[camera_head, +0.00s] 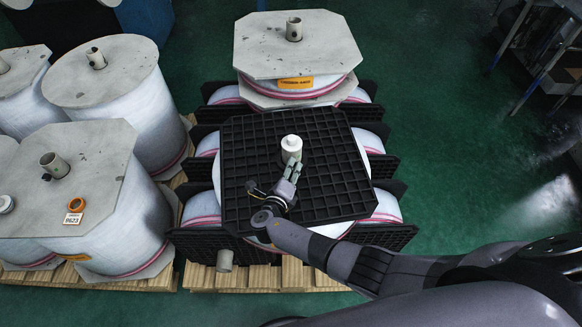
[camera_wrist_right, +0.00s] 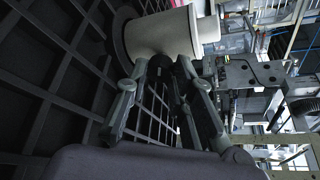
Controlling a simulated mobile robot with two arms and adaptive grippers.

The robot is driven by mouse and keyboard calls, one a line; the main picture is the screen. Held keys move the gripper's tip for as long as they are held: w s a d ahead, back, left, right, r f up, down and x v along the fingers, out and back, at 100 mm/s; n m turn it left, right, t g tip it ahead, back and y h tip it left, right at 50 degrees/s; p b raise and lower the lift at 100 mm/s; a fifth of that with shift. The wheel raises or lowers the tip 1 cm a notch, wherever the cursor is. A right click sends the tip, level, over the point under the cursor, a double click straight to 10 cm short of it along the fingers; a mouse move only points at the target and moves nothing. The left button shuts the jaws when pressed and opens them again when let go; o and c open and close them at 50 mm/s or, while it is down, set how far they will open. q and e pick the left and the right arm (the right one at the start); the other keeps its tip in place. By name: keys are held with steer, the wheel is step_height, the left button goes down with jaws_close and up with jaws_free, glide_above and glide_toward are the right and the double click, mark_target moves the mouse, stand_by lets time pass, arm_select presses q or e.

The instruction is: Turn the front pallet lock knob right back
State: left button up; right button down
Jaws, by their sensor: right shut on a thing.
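The black gridded pallet plate (camera_head: 335,185) lies on top of the front film stack, with a white capped core (camera_head: 291,148) standing up through its middle. My right gripper (camera_head: 294,170) is at the near side of this core, low over the plate. In the right wrist view, the right gripper's fingers (camera_wrist_right: 165,75) close around a small dark piece (camera_wrist_right: 183,68) beside the cream core (camera_wrist_right: 158,35). This piece appears to be the front pallet lock knob; the fingers hide most of it, and its turn angle cannot be told. My left gripper is not in view.
Behind is another film stack with a grey octagonal board (camera_head: 260,62) and a core (camera_head: 294,28). Wrapped film rolls (camera_head: 125,95) stand on the left. A wooden pallet (camera_head: 262,279) lies beneath the front stack. Green floor (camera_head: 460,190) is clear on the right, before a metal rack (camera_head: 545,60).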

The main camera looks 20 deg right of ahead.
steer(key=shift+a+f+n+h+b, duration=0.15)
steer(key=shift+n+h+b, duration=0.55)
steer(key=shift+n, duration=1.1)
steer(key=shift+t+h, duration=0.3)
steer(key=c, duration=1.4)
jaws_free()
steer(key=shift+o, duration=0.2)
steer(key=v, duration=1.2)
